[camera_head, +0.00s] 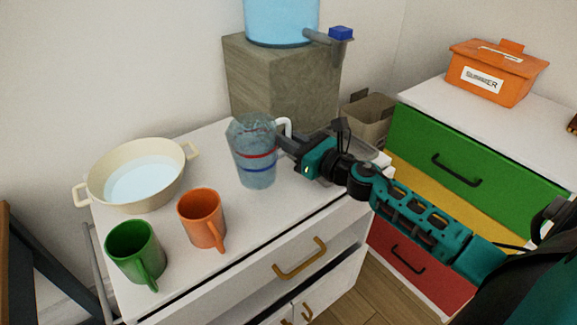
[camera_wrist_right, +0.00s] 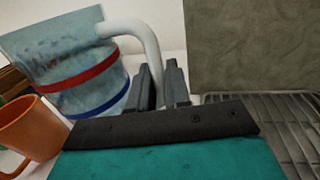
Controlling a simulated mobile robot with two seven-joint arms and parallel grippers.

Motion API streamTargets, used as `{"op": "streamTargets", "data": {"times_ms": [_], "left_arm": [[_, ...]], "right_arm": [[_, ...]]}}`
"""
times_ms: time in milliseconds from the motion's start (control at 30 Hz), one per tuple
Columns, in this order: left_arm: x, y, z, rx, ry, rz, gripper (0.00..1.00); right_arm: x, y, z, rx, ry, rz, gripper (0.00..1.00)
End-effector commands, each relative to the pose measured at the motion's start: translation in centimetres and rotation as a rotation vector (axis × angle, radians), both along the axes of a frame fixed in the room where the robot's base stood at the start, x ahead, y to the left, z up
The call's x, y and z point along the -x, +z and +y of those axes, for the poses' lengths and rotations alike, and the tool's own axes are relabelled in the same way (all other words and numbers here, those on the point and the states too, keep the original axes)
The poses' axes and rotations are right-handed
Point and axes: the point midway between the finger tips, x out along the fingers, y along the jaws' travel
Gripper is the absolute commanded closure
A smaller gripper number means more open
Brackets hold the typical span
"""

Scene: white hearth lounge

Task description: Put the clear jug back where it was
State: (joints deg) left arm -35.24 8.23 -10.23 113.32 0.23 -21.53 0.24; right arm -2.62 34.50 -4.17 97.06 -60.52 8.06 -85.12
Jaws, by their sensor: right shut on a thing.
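The clear jug (camera_head: 254,155) has a red band, a blue band and a white handle. It is near the back right of the white cabinet top, slightly tilted in the head view. I cannot tell whether its base touches the top. My right gripper (camera_head: 285,145) comes from the right and is shut on the jug's handle. In the right wrist view the fingers (camera_wrist_right: 163,88) close around the white handle (camera_wrist_right: 140,40), and the jug (camera_wrist_right: 75,70) is to their left. My left gripper is not in view.
A cream basin (camera_head: 135,200) with water, an orange mug (camera_head: 202,222) and a green mug (camera_head: 134,252) stand left of the jug. A blue dispenser (camera_head: 280,20) sits on a stone block (camera_head: 280,85) behind. A drip rack (camera_wrist_right: 285,130) lies right of the gripper.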

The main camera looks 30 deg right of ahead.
Motion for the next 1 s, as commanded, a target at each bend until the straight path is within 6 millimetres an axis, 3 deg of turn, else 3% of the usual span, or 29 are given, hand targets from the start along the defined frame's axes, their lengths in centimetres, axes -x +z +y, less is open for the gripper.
{"op": "streamTargets", "data": {"times_ms": [167, 400, 600, 800, 833, 1000], "left_arm": [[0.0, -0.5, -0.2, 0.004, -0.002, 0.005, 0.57], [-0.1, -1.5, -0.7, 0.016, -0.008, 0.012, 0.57], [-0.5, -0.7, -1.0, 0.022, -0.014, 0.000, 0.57], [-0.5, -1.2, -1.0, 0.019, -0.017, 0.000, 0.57], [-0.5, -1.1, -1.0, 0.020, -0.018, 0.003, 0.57], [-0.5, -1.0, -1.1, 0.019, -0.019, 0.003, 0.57]], "right_arm": [[0.0, -1.2, 0.0, -0.002, 0.000, -0.001, 1.00], [0.0, -4.5, 0.0, -0.004, -0.001, -0.001, 1.00], [0.0, -4.4, 0.0, -0.001, 0.000, -0.003, 1.00], [0.0, -4.9, 0.0, -0.001, 0.000, -0.003, 1.00], [0.0, -4.9, 0.0, 0.000, 0.000, -0.002, 0.81], [0.0, -4.8, 0.0, 0.000, 0.000, -0.001, 0.64]]}}
